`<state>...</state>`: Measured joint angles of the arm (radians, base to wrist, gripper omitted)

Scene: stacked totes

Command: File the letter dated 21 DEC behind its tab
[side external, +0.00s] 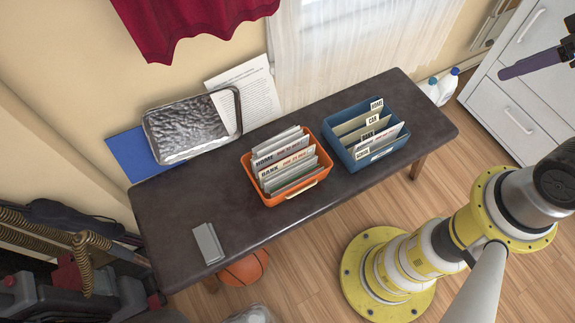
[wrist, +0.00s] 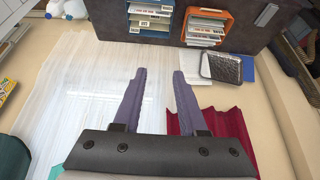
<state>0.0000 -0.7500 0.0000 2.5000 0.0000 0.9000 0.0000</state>
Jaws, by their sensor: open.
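An orange tote (side external: 252,180) stands mid-table in the side view, packed with upright pale letters (side external: 292,160). Two of these read HOME and BANK; the smaller print beside the names is too small to read surely. A blue tote (side external: 395,148) to its right holds upright cards with tabs, among them HOME (side external: 377,104) and CAR (side external: 372,120); lower tabs are hard to read. I cannot tell which letter is dated 21 DEC. My gripper (wrist: 160,72) is open and empty, its purple fingers apart. In the side view it is high at the far right, well away from both totes.
The dark table (side external: 180,205) has free room at its left and right ends. A grey block (side external: 207,243) lies near the front left edge. A metal tray (side external: 190,130), a blue sheet (side external: 132,150) and a printed sheet (side external: 247,92) are at the back. White drawers (side external: 520,110) stand right.

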